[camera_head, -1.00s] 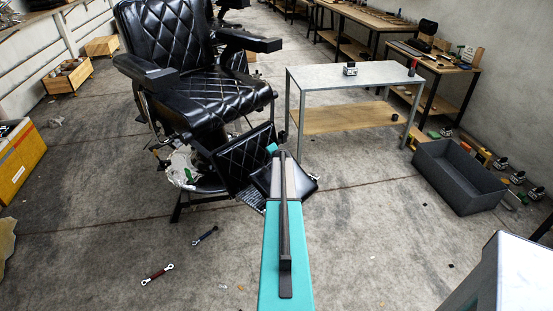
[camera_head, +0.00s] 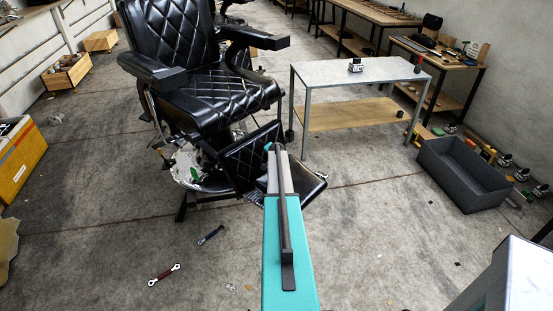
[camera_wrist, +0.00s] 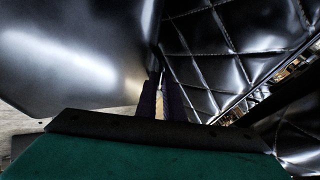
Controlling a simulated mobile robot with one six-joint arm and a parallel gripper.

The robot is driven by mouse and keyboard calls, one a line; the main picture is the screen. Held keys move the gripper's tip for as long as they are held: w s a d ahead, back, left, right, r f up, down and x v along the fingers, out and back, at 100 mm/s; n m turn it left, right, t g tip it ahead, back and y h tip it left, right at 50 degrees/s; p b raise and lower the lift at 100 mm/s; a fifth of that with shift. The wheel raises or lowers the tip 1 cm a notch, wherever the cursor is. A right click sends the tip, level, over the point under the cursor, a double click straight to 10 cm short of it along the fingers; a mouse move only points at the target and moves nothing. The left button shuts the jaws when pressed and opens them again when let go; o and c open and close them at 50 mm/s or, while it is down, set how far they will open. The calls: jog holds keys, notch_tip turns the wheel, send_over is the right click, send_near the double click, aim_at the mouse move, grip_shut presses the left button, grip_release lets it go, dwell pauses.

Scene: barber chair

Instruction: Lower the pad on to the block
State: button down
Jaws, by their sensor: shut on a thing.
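The barber chair's footrest has a smooth black pad (camera_head: 308,188), seen to the right of my arm's end in the head view. In the wrist view the pad (camera_wrist: 75,60) fills the upper left as a shiny black face. A quilted black panel (camera_head: 246,160) hangs behind it; it fills the upper right of the wrist view (camera_wrist: 235,55). My gripper (camera_head: 272,150) is at the pad's inner edge, partly hidden by my arm. In the wrist view its two dark fingers (camera_wrist: 160,100) are close together at that edge. I cannot make out the block.
The black barber chair (camera_head: 205,95) stands behind the pad. A metal table (camera_head: 365,72) with a wooden shelf is to the right. A dark grey bin (camera_head: 460,180) is further right. Two wrenches (camera_head: 165,274) lie on the floor at left. Floor around the pad is largely clear.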

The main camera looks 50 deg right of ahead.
jog(key=shift+w, duration=0.35)
jog(key=shift+s+f, duration=0.15)
jog(key=c, duration=1.9)
grip_release()
jog(key=shift+f, duration=0.2)
jog(key=shift+r, duration=0.1)
jog(key=shift+s+r, duration=0.1)
jog(key=shift+r, duration=0.05)
jog(key=b+v, duration=0.3)
jog(key=v, duration=1)
jog(key=shift+a+r+b, duration=0.15)
jog(key=shift+b, duration=0.25)
